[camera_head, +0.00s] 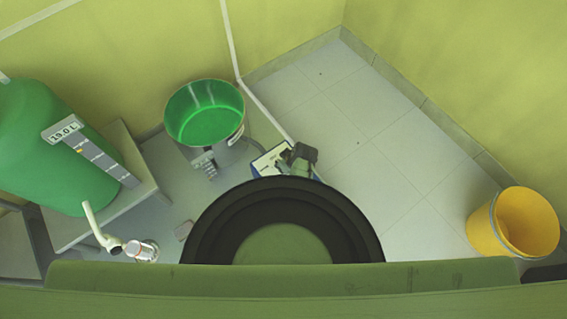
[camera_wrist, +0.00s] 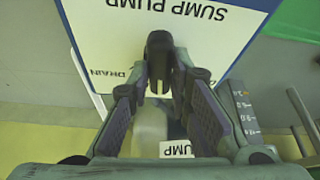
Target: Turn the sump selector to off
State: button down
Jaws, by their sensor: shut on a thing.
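The sump selector (camera_wrist: 159,50) is a dark knob on a white, blue-edged panel (camera_wrist: 120,35) lettered SUMP PUMP, which reads upside down in the wrist view. My gripper (camera_wrist: 160,82) is shut on the knob, one finger on each side. A pale mark shows on the knob's end between the fingertips. The DRAIN label is left of the knob. Lettering at the right is mostly hidden by a finger, so the exact setting cannot be told. In the head view, my gripper (camera_head: 298,160) covers the right part of the panel (camera_head: 266,162).
A green open tub (camera_head: 205,112) stands behind the panel to the left. A green tank (camera_head: 55,150) with a scale sits on a grey stand (camera_head: 130,160) at the far left. A yellow bucket (camera_head: 485,225) stands at the right. The tiled floor (camera_head: 390,175) between panel and bucket is clear.

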jog(key=shift+s+m, duration=0.1)
jog(key=shift+m, duration=0.5)
jog(key=shift+h, duration=0.3)
jog(key=c, duration=1.5)
grip_release()
jog(key=v, duration=1.2)
jog(key=shift+s, duration=0.1)
